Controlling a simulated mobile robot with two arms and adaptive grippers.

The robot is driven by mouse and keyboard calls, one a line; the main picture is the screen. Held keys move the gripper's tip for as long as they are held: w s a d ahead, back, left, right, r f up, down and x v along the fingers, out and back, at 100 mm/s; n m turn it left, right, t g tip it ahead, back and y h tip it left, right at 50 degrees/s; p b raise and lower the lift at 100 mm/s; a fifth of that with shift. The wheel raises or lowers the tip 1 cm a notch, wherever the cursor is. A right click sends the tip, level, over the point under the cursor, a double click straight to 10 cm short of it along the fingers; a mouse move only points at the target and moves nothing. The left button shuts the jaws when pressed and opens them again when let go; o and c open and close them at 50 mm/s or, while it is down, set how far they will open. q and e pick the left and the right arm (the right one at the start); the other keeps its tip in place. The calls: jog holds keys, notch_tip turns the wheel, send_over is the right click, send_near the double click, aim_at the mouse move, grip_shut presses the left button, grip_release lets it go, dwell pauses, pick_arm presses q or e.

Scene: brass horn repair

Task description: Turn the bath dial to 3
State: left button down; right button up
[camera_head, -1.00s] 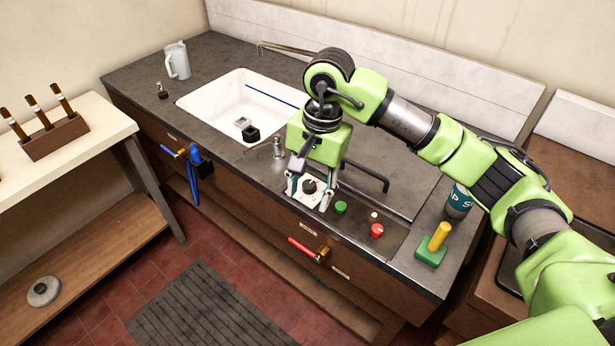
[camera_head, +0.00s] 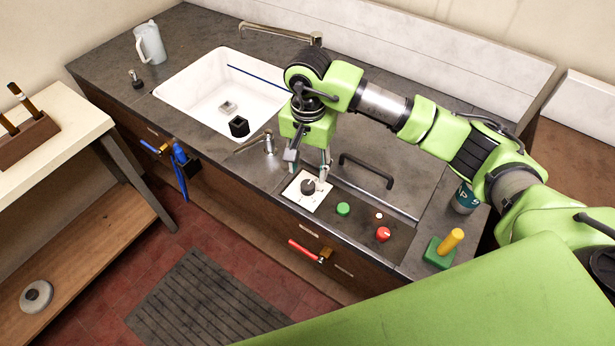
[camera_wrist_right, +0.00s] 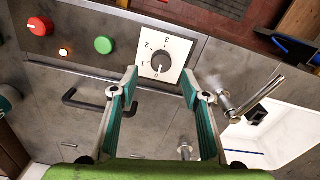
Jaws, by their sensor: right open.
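The bath dial is a black knob (camera_head: 308,186) on a white square plate (camera_head: 297,196) set in the counter's front strip. My right gripper (camera_head: 308,165) is open and empty, just behind and above the dial. In the wrist view its two fingertips (camera_wrist_right: 159,80) are spread apart on either side of the plate's near edge, not touching the knob. My left gripper is not in view.
A green button (camera_head: 343,209), a red knob (camera_head: 383,234) and a small lit lamp (camera_head: 379,215) are right of the dial. A tap lever (camera_head: 269,145) and white sink (camera_head: 205,100) lie left. A black handle (camera_head: 367,168) stands behind. A yellow-handled green block (camera_head: 440,250) is at right.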

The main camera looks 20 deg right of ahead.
aim_at(307, 185)
notch_tip(307, 185, down, 4)
jog(key=shift+w+r+p, duration=0.1)
jog(key=shift+r+p, duration=0.1)
jog(key=shift+p, duration=0.3)
notch_tip(307, 185, down, 2)
jog(key=shift+w+f+p, duration=0.1)
jog(key=shift+f+p, duration=0.05)
jog(key=shift+p, duration=0.15)
jog(key=shift+f, duration=0.55)
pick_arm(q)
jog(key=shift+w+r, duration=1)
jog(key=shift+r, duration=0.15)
pick_arm(e)
jog(key=c, duration=1.1)
